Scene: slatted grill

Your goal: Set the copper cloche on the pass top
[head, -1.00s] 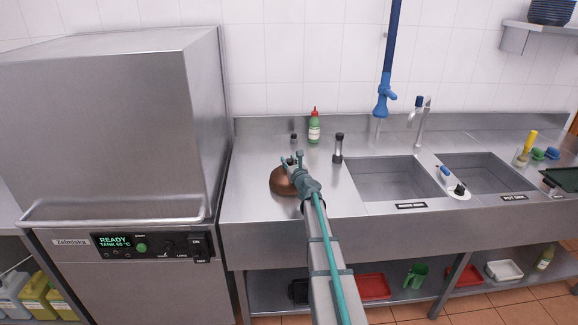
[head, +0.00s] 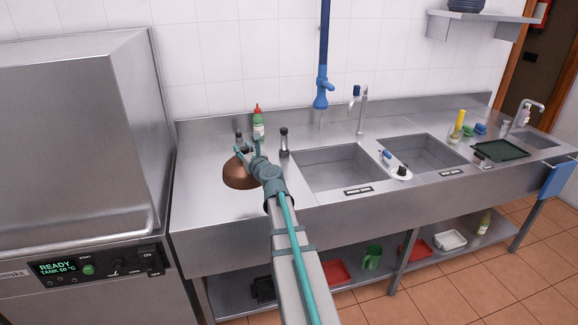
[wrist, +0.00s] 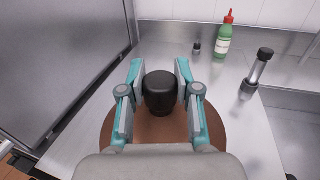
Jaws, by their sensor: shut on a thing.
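The copper cloche (head: 238,176) is a brown dome with a black knob (wrist: 160,92). It is at the left end of the steel counter, and I cannot tell whether its rim touches the counter or hangs just above it. My gripper (head: 246,149) is over the cloche, with its teal fingers on either side of the knob, shut on it. In the wrist view the dome (wrist: 146,127) spreads below the fingers, partly hidden by my gripper. I see no surface that I can identify as the pass top.
A green bottle with a red cap (head: 258,126), a small dark-topped shaker and a taller black-topped grinder (head: 284,142) stand just behind the cloche. A steel dishwasher (head: 85,140) is close on the left. Two sinks (head: 335,168) lie to the right, with a blue spray hose above.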

